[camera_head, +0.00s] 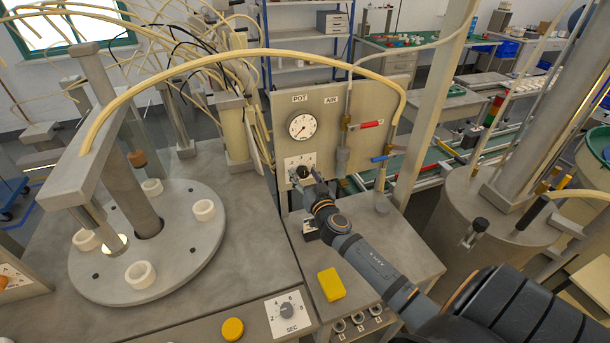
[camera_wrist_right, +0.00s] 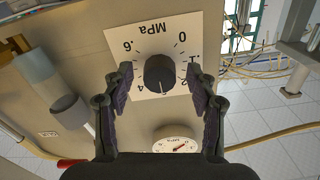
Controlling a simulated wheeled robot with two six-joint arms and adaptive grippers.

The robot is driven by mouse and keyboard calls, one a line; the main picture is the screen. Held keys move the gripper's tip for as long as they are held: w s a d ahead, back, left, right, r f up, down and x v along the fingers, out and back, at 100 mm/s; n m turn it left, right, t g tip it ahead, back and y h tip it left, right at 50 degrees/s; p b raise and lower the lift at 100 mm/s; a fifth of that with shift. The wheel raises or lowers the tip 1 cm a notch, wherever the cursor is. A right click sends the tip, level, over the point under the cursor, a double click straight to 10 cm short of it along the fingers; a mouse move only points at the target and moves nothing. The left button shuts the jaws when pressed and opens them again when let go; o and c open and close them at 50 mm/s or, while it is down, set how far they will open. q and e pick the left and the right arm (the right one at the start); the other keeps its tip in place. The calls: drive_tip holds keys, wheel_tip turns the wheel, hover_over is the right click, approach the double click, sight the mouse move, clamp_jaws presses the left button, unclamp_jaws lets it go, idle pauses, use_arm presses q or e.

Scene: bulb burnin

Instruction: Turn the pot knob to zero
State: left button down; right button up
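The pot knob (camera_wrist_right: 160,72) is a dark round knob on a white MPa scale plate (camera_wrist_right: 185,28) in the right wrist view, which looks at the panel upside down. In the head view the knob (camera_head: 303,171) sits on the panel below the POT gauge, partly hidden by my gripper. My right gripper (camera_wrist_right: 160,98) is open, with one finger on each side of the knob and a visible gap to each. It also shows in the head view (camera_head: 309,183). My left gripper is not in view.
The POT gauge (camera_head: 302,125) is above the knob. Valves with a red handle (camera_head: 369,124) and a blue handle (camera_head: 381,158) are to the right. A yellow block (camera_head: 331,285) lies on the bench below my right arm. A round turntable (camera_head: 190,262) is at left.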

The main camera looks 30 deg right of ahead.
drive_tip(key=c, duration=1.1)
